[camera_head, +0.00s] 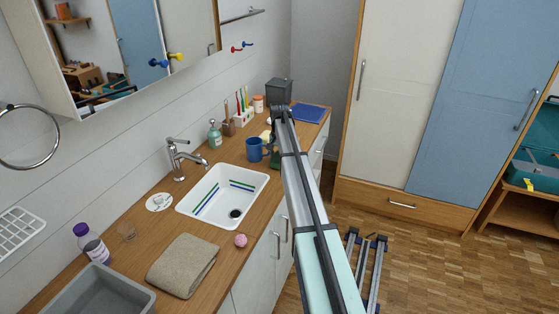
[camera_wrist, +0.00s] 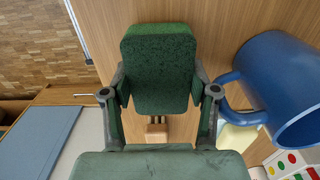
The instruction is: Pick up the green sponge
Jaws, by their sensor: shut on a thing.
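The green sponge (camera_wrist: 158,62) is a dark green block with rounded corners in the middle of the wrist view. My gripper (camera_wrist: 160,96) is shut on it, with one finger against its left side and one against its right side. In the head view the arm reaches over the far part of the counter, and a dark green patch of the sponge (camera_head: 275,159) shows low beside the arm, right of the blue mug. The arm hides much of it. I cannot tell whether the sponge touches the counter.
The blue mug (camera_wrist: 280,88) is close to the right finger; it also shows in the head view (camera_head: 255,150). The sink (camera_head: 222,195), a folded towel (camera_head: 183,265) and a pink ball (camera_head: 240,240) are nearer on the counter. A blue folder (camera_head: 308,113) lies at the far end.

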